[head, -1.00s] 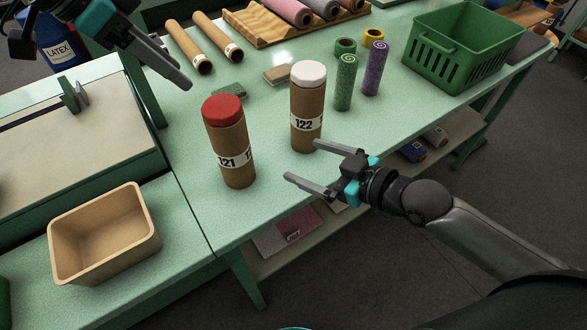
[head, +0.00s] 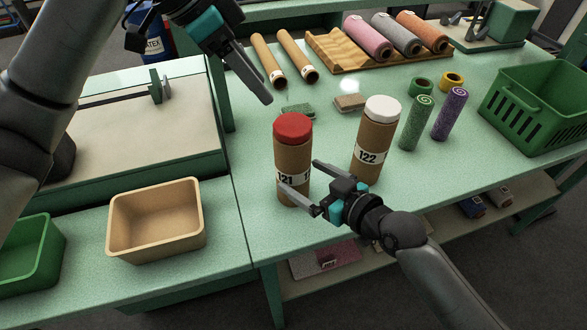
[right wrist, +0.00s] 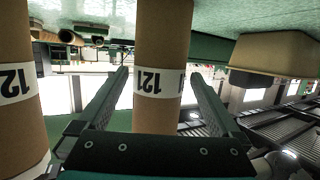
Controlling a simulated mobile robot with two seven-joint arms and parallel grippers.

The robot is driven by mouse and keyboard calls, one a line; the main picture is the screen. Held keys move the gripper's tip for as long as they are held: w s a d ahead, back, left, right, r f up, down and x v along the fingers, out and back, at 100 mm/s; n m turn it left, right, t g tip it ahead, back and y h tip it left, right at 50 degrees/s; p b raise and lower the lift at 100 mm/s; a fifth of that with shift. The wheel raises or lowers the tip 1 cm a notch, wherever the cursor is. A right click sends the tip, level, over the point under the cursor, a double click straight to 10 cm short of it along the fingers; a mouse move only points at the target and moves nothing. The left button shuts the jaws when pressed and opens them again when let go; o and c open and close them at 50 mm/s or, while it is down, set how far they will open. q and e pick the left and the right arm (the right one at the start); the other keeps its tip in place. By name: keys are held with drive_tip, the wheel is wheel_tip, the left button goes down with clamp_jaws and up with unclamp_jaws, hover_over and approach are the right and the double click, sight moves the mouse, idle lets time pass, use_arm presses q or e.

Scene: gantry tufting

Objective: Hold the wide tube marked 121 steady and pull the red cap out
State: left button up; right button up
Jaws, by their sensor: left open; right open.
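The wide brown tube marked 121 (head: 291,160) stands upright on the green table with its red cap (head: 292,127) seated in the top. My right gripper (head: 300,181) is open low in front of the tube, its fingers pointing at the label. In the right wrist view, which is upside down, tube 121 (right wrist: 158,110) shows between the two spread fingers (right wrist: 160,105); I cannot tell whether they touch it. My left gripper (head: 254,85) is above and behind the red cap, apart from it, its fingers angled down to the right.
Tube 122 (head: 372,150) with a white cap stands close to the right of tube 121. A tan bin (head: 157,240) is at the left front. Behind are a green brush (head: 298,110), a tan block (head: 349,102) and green and purple rolls. A green basket (head: 540,120) stands at the right.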

drive_tip(key=shift+x, duration=2.2)
drive_tip(key=shift+c, duration=0.2)
drive_tip(key=c, duration=1.2)
use_arm(q)
drive_tip(key=o, duration=0.3)
drive_tip(key=shift+d, duration=0.25)
drive_tip(key=shift+o, duration=0.7)
drive_tip(key=shift+d+y, duration=0.3)
drive_tip(key=shift+d, duration=0.05)
drive_tip(key=o, duration=0.4)
drive_tip(key=d+y, duration=0.1)
drive_tip(key=d+g, duration=0.1)
drive_tip(key=d, duration=0.1)
drive_tip(key=shift+w+d+f+m+g+y, duration=0.1)
drive_tip(key=shift+w+d+m+g+y, duration=0.1)
drive_tip(key=shift+m+g+y, duration=0.15)
drive_tip(key=shift+c, duration=0.2)
drive_tip(key=shift+w+d+y, duration=0.25)
drive_tip(key=shift+d+y, duration=0.25)
drive_tip(key=shift+y, duration=0.35)
use_arm(e)
drive_tip(key=shift+d, duration=0.1)
use_arm(q)
drive_tip(key=shift+w+r+y, duration=0.35)
drive_tip(key=shift+w+y, duration=0.1)
drive_tip(key=shift+y, duration=0.35)
drive_tip(key=shift+f, duration=0.1)
